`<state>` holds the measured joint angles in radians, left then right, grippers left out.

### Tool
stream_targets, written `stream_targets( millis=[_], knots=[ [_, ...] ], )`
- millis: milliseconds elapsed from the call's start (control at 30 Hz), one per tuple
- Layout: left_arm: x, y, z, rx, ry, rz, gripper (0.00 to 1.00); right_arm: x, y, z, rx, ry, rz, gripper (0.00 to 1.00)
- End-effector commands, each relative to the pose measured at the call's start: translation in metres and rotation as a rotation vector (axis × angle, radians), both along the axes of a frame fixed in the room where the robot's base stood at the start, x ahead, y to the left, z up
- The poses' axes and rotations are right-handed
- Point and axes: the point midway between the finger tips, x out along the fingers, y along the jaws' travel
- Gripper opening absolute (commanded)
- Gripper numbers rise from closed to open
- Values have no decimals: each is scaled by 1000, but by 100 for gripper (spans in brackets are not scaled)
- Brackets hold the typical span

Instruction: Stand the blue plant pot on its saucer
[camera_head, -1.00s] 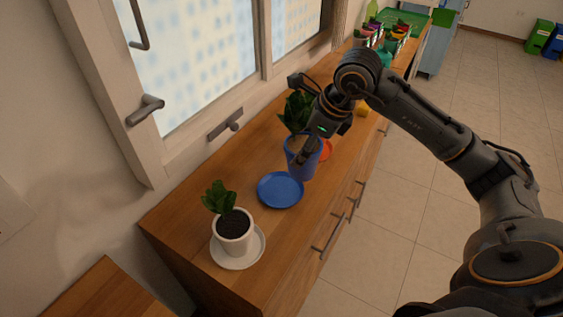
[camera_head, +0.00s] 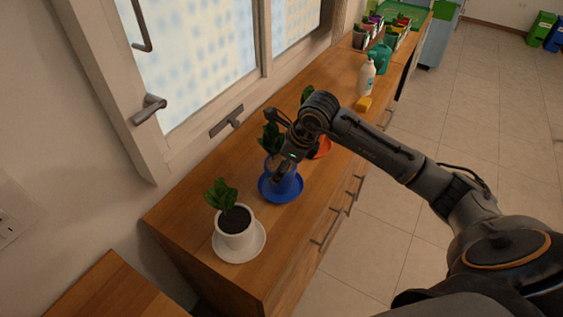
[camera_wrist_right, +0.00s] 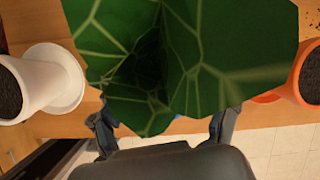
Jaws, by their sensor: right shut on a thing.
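The blue plant pot (camera_head: 287,185) is upright over the blue saucer (camera_head: 277,200), within its rim in the head view. I cannot tell whether its base touches the saucer. My right gripper (camera_head: 281,166) is shut on the pot's upper part and hides some of it. The pot's green leaves (camera_head: 270,138) rise beside the gripper. In the right wrist view these leaves (camera_wrist_right: 180,60) fill the middle and hide the pot, with the right gripper's fingers (camera_wrist_right: 163,128) showing on both sides. My left gripper is not in view.
A white potted plant (camera_head: 236,228) stands on a white saucer (camera_head: 240,255) near the counter's front end. An orange saucer (camera_head: 323,148) lies behind my right gripper. A yellow sponge (camera_head: 363,103), a white bottle (camera_head: 366,78) and a teal watering can (camera_head: 380,58) stand farther back.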

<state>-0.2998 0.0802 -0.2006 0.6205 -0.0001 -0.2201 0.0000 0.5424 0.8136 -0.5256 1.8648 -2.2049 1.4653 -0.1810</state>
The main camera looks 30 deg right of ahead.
Motion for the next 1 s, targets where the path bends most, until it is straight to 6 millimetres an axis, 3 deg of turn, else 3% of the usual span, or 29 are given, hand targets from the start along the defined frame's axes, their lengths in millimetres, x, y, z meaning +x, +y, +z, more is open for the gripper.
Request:
stream_targets(
  millis=[133, 167, 267, 733, 1000],
  knots=[
    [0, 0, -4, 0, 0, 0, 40, 1, 0, -2, 0, -4, 1, 22],
    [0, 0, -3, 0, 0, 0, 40, 0, 0, -2, 0, 0, 0, 81],
    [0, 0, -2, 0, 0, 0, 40, 0, 0, -2, 0, 0, 0, 100],
    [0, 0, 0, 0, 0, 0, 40, -1, -1, 4, 0, -2, 1, 100],
    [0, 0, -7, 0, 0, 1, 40, -19, -11, 50, -3, -5, 1, 100]
  ],
)
